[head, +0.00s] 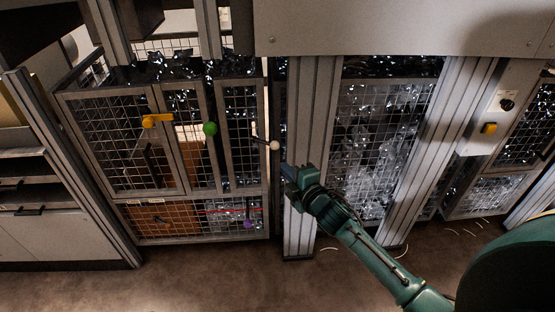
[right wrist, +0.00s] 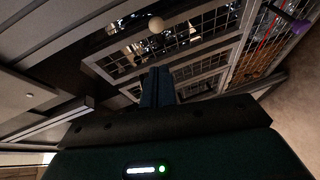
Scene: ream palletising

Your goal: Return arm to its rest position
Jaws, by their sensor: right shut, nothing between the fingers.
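My right arm comes in from the lower right in the head view. Its gripper (head: 287,170) is shut and empty, in front of a grey metal post beside a mesh-doored cage. In the right wrist view the two dark blue fingers (right wrist: 157,84) are together with nothing between them. My left gripper is in neither view.
A control box (head: 497,110) is at right. Brown floor (head: 210,285) lies open below.

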